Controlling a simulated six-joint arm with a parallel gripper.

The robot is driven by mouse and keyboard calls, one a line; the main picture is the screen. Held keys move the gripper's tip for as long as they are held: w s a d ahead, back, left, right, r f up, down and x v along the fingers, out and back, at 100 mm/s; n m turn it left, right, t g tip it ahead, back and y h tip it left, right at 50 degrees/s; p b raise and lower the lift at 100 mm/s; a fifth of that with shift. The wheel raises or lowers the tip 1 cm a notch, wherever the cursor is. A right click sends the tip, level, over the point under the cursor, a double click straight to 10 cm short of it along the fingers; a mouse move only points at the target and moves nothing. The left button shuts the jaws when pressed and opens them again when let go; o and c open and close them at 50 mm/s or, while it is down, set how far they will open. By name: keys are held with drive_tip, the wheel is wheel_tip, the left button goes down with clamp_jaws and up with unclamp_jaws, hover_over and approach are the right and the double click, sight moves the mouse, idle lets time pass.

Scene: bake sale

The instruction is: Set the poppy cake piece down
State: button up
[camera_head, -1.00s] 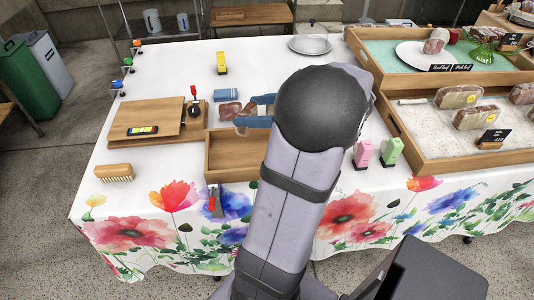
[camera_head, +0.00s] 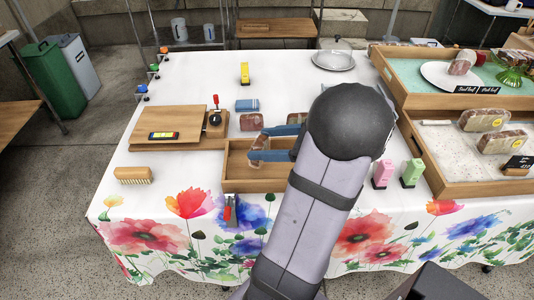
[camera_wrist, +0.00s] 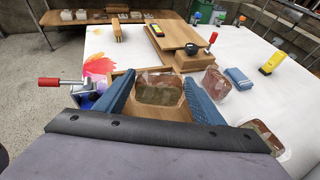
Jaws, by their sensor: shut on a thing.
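My gripper (camera_wrist: 160,101) is shut on a wrapped reddish-brown cake piece (camera_wrist: 160,88), taken to be the poppy cake piece, between its blue fingers. In the head view my gripper (camera_head: 275,143) and the held piece (camera_head: 258,148) are over the shallow wooden tray (camera_head: 235,182). I cannot tell whether the piece touches the tray floor. A similar wrapped piece (camera_head: 250,121) lies on the white cloth just behind the tray; it also shows in the wrist view (camera_wrist: 215,83). Another wrapped piece (camera_wrist: 262,135) is beyond the right finger. My arm hides the tray's right part.
A red-handled clamp (camera_head: 231,208) sits at the front edge.

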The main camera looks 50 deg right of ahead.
drive_tip(key=shift+f, duration=1.85)
drive_tip(key=shift+f+b, duration=0.2)
drive_tip(key=shift+b, duration=0.15)
drive_tip(key=o, duration=0.7)
drive_tip(key=shift+r, duration=0.1)
drive_tip(key=shift+r, duration=0.15)
drive_tip(key=v, duration=1.2)
